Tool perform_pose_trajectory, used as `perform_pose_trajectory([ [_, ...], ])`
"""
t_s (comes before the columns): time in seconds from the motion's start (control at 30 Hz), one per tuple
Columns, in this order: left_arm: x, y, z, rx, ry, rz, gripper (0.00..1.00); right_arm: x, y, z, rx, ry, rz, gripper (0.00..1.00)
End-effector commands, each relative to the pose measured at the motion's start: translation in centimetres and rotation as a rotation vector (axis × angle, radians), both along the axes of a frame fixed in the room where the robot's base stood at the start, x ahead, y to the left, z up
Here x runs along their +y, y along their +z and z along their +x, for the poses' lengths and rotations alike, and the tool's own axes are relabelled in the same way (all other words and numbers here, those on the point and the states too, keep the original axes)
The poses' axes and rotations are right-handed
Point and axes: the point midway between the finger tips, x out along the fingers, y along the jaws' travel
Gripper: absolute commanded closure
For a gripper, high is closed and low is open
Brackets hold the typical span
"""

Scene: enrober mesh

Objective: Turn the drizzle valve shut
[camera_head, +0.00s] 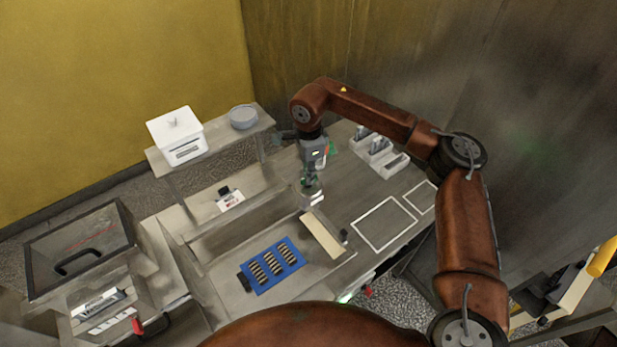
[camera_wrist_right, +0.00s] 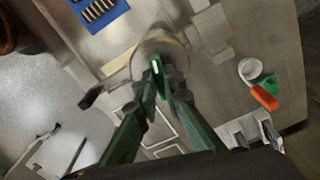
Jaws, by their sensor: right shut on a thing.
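My right gripper (camera_head: 312,181) points down over the middle of the bench. In the right wrist view its green fingers (camera_wrist_right: 166,84) are closed on a small pale piece (camera_wrist_right: 156,66), which I take to be the drizzle valve's handle. A grey rounded body (camera_wrist_right: 160,46) sits just beyond the fingertips. In the head view a small grey fitting (camera_head: 311,198) shows below the gripper. The fingers hide much of the valve, and I cannot tell its turn angle. My left gripper is not in view.
A blue mat (camera_head: 253,287) with several brown bars lies in front, beside a beige strip (camera_head: 323,234). White bins (camera_head: 394,165) stand behind right. A shelf at left holds a white box (camera_head: 178,137) and grey round dish (camera_head: 243,118). The bench's outlined square (camera_head: 384,224) is empty.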

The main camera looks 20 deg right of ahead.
Motion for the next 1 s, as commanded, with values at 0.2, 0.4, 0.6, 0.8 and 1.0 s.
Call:
perform_pose_trajectory([
  [0.2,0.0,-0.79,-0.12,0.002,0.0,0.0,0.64,0.02,0.05,0.11,-0.004,0.149,0.001,1.0],
  [0.4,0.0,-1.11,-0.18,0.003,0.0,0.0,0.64,0.01,0.08,0.1,-0.004,0.239,0.0,1.0],
  [0.6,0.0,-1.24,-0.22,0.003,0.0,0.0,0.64,0.02,0.13,0.1,-0.004,0.283,0.001,1.0],
  [0.8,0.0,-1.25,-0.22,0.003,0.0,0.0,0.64,0.02,0.16,0.09,-0.004,0.293,0.001,1.0],
  [1.0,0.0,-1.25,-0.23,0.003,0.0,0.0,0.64,0.02,0.18,0.1,-0.004,0.293,0.0,1.0],
])
